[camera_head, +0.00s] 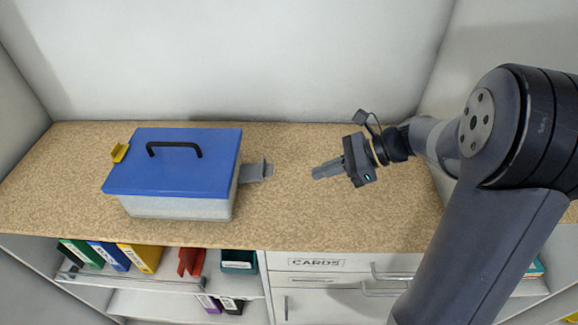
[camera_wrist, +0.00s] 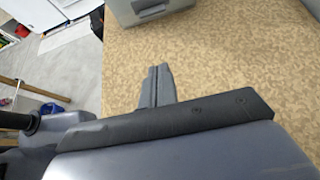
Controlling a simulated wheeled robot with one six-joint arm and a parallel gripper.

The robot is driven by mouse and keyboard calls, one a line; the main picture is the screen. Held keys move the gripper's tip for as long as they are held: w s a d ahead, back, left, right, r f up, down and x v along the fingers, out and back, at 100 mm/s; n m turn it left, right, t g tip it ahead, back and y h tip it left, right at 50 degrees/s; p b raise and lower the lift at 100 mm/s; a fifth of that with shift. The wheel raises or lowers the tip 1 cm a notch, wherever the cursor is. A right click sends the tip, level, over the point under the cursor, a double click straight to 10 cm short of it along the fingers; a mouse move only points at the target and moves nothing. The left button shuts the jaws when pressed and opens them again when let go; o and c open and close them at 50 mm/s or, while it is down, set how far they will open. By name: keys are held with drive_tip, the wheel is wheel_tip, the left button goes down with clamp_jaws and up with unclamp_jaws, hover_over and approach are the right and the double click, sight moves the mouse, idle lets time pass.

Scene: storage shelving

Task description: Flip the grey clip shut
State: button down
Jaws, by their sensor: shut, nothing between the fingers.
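The grey clip (camera_head: 257,170) juts out from the right side of a box with a blue lid (camera_head: 170,175) on the shelf top. It stands out roughly level, away from the box wall. A yellow clip (camera_head: 120,152) is on the box's left side, tilted up against the lid's edge. My gripper (camera_head: 318,172) is shut and empty, to the right of the grey clip with a gap between them, fingers pointing left. In the wrist view my gripper's fingers (camera_wrist: 157,85) are together, and a grey part of the box (camera_wrist: 150,10) shows at the top edge.
The speckled worktop (camera_head: 300,215) is clear around my gripper and in front of the box. A black handle (camera_head: 174,147) stands up from the lid. Walls close off the back and sides. Binders (camera_head: 140,258) and a drawer labelled CARDS (camera_head: 330,264) are below.

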sight(285, 195)
drive_tip(key=x, duration=1)
drive_tip(key=shift+s+a+f, duration=0.1)
wheel_tip(285, 195, up, 3)
drive_tip(key=shift+a+p, duration=0.15)
drive_tip(key=shift+p, duration=0.7)
drive_tip(key=shift+a+r, duration=0.1)
drive_tip(key=shift+r, duration=0.45)
